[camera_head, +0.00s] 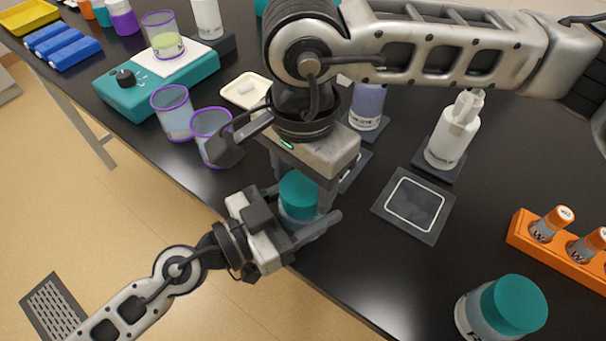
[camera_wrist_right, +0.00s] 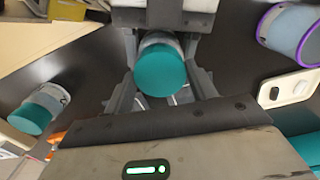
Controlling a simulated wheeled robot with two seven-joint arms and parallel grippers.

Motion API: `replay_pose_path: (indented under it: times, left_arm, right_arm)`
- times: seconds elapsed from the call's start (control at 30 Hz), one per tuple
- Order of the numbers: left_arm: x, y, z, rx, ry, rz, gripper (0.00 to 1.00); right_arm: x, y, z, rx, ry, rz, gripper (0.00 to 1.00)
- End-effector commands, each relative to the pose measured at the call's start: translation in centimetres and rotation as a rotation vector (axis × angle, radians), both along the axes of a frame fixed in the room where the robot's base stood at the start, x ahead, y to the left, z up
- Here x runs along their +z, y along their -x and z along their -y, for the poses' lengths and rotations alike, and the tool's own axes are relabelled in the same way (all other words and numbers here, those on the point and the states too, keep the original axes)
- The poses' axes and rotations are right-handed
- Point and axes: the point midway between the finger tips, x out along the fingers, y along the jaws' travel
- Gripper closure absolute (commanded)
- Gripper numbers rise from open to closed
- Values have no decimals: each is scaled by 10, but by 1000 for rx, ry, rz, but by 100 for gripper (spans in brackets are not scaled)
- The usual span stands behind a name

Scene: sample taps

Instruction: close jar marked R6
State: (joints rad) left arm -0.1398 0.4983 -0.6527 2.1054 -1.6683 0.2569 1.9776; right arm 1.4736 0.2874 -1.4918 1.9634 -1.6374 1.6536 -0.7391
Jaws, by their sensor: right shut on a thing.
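A jar with a teal lid (camera_head: 299,194) is between my two grippers near the table's front edge, and it also shows in the right wrist view (camera_wrist_right: 161,70). My right gripper (camera_head: 303,190) comes down from above and is shut on the jar at its lid. My left gripper (camera_head: 305,228) reaches in from the lower left, with its fingers around the lower body. The near finger shows but the far one is hidden, so its grip is unclear. No marking on this jar is readable. Another teal-lidded jar (camera_head: 500,308) stands at the lower right.
A dark square pad (camera_head: 414,205) lies empty to the right. Purple-rimmed beakers (camera_head: 172,112) and a teal stirrer (camera_head: 157,84) stand at the left. The floor lies open beyond the front edge.

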Motion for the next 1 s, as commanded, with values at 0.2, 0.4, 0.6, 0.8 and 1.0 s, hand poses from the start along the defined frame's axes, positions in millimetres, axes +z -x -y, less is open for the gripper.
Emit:
replay_pose_path:
  times: [0.2,0.4,0.6,0.8,1.0]
  left_arm:
    - [0,0,0,0,-1,-1,100]
    - [0,0,0,0,-1,-1,100]
    - [0,0,0,0,-1,-1,100]
    - [0,0,0,0,-1,-1,100]
    - [0,0,0,0,-1,-1,100]
  right_arm:
    - [0,0,0,-510,-1,-1,71]
    - [-1,0,0,-1004,0,0,71]
    - [-1,0,0,-1176,-1,1,71]
    - [-1,0,0,-1174,-1,1,18]
    - [0,0,0,-1173,-1,1,18]
